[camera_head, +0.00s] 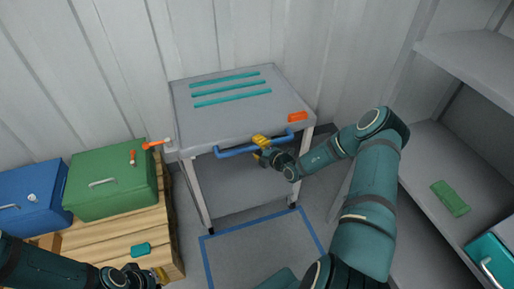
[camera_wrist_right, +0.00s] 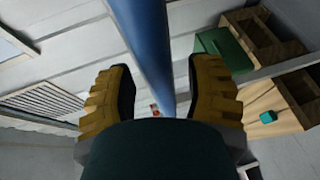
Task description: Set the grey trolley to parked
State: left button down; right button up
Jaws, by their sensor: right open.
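The grey trolley (camera_head: 235,120) stands against the back wall, with teal strips and an orange block (camera_head: 297,117) on its top. A blue bar handle (camera_head: 236,152) runs along its front edge. My right gripper (camera_head: 262,143) is at the handle, right of its middle. In the right wrist view the blue handle (camera_wrist_right: 147,45) passes between the two yellow fingers (camera_wrist_right: 158,95), which are open with gaps on both sides. An orange lever (camera_head: 155,144) sticks out at the trolley's left front corner. My left gripper (camera_head: 160,275) is low at the left; its opening is unclear.
A blue-outlined rectangle (camera_head: 210,257) is on the floor in front of the trolley. A wooden crate (camera_head: 160,224) with a green box (camera_head: 108,186) and a blue box (camera_head: 30,200) stands at left. A grey shelf (camera_head: 425,165) stands at right.

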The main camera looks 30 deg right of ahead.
jog(key=shift+w, duration=0.2)
grip_shut()
jog(key=shift+w+d+f, duration=0.1)
jog(key=shift+w+d, duration=0.05)
jog(key=shift+w, duration=0.5)
jog(key=shift+w+d, duration=0.1)
jog(key=shift+w, duration=0.5)
grip_release()
jog(key=shift+s, duration=0.15)
jog(key=v, duration=1.2)
